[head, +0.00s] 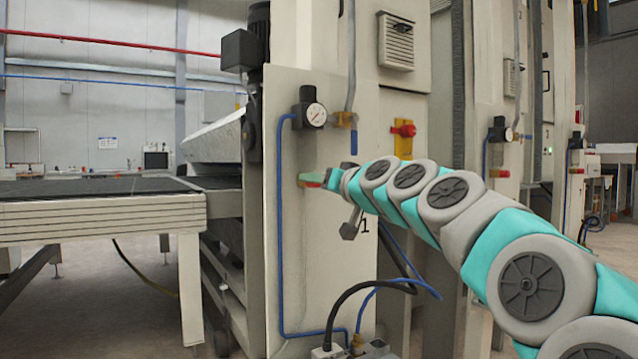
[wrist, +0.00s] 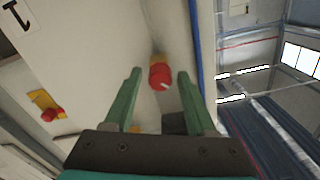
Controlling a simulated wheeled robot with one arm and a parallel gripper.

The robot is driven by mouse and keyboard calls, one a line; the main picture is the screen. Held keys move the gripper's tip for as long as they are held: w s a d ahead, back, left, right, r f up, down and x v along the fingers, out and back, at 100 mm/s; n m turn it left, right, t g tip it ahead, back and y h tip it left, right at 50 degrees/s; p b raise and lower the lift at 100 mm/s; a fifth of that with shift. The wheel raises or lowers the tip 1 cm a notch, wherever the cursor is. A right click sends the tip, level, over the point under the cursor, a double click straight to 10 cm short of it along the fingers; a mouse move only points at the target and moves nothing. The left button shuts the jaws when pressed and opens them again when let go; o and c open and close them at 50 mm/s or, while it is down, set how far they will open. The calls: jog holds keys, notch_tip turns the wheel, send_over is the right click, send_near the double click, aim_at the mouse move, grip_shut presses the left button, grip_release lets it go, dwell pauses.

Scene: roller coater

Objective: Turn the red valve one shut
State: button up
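The red valve (wrist: 160,77) is a round red knob with a small white mark, on a brass-coloured fitting at the cream panel. In the wrist view it stands between the tips of my gripper's two green fingers (wrist: 159,72), with a gap on each side. My gripper is open and does not visibly touch the knob. In the head view my gripper (head: 318,179) reaches the panel below the pressure gauge (head: 315,114). Only a bit of red shows there beside the finger; most of the valve is hidden.
A red knob on a yellow plate (head: 404,129) sits up and right on the machine; it also shows in the wrist view (wrist: 48,115). A blue hose (head: 281,230) runs down the panel's left. A conveyor table (head: 100,215) stands at left. A black "1" (head: 365,227) marks the panel.

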jog(key=shift+o, duration=0.3)
jog(key=shift+s+d, duration=0.1)
jog(key=v, duration=0.7)
jog(key=shift+s+d, duration=0.15)
jog(key=shift+s, duration=0.1)
jog(key=shift+w+a+n+p, duration=0.9)
jog(key=shift+w+p, duration=0.35)
jog(key=shift+w, duration=0.1)
jog(key=shift+w+a+n+p, duration=0.85)
jog(key=shift+w+a+p, duration=0.1)
jog(key=shift+w+p, duration=0.35)
jog(key=shift+w+a+n+p, duration=0.9)
jog(key=shift+w+p, duration=0.3)
jog(key=shift+w, duration=0.2)
